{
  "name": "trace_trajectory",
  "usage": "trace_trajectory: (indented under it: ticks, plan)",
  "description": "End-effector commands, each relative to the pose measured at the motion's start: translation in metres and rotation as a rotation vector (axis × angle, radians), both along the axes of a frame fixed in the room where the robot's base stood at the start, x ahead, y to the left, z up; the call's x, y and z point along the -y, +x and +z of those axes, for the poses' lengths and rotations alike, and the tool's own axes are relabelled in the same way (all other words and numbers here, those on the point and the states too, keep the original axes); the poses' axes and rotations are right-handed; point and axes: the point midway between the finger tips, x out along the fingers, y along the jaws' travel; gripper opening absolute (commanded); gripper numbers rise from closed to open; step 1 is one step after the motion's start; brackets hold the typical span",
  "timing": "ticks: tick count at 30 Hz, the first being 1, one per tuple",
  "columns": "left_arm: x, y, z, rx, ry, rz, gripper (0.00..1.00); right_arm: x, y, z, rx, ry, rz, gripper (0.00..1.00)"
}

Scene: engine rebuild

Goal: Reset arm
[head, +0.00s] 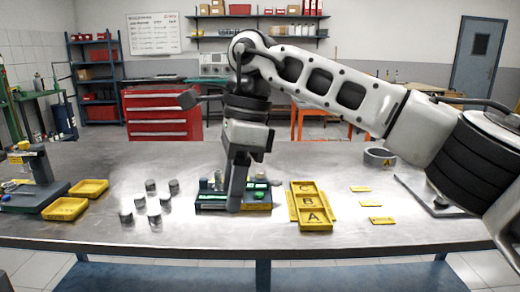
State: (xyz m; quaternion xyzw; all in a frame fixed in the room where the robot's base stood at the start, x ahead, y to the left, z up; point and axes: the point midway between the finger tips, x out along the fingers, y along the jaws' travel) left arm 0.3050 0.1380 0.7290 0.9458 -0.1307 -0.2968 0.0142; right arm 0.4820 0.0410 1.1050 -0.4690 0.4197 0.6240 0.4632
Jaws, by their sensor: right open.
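My right arm reaches in from the right side of the head view and bends down over the metal workbench (330,240). My right gripper (236,204) points downward in front of a dark green-and-blue fixture tray (206,203) with small parts in it. The gripper hides the middle of this tray, and I cannot tell whether it touches it. The gripper is open, and I see nothing held in it. My left gripper is not in view.
Several grey metal cylinders (154,206) stand left of the tray. Yellow bins marked A, B and C (316,217) lie to its right, with yellow label plates (382,221) beyond. A bench device (38,165) and yellow trays (89,189) are at the left. A grey ring (380,153) lies at the back.

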Motion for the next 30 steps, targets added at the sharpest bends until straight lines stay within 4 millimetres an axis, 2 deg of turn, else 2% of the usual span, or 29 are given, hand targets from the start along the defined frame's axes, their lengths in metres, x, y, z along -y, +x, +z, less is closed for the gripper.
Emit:
trace_trajectory:
  ticks: [3,9,13,15,17,20,23,26,29,30]
  plan:
    - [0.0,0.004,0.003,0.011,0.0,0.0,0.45,-0.025,-0.016,-0.024,-0.093,0.125,0.015,0.48]
    - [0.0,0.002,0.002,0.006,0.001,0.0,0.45,-0.072,-0.052,-0.053,-0.317,0.399,-0.01,0.48]
    - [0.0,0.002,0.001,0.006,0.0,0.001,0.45,-0.105,-0.083,-0.059,-0.558,0.657,-0.094,0.48]
    - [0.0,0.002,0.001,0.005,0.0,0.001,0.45,-0.118,-0.097,-0.053,-0.734,0.824,-0.18,0.48]
    - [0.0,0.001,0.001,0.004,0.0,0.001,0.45,-0.124,-0.102,-0.045,-0.894,0.962,-0.277,0.48]
    - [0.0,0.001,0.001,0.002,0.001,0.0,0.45,-0.118,-0.095,-0.034,-1.166,1.166,-0.475,0.48]
    - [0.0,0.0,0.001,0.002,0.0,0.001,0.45,-0.098,-0.075,-0.036,-1.438,1.335,-0.712,0.48]
    - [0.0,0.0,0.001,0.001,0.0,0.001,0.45,-0.064,-0.049,-0.055,-1.709,1.467,-0.985,0.48]
    - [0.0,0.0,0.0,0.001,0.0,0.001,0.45,-0.022,-0.029,-0.095,-1.969,1.557,-1.29,0.48]
    - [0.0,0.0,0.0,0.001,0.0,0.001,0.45,-0.004,-0.024,-0.116,-2.07,1.58,-1.419,0.48]
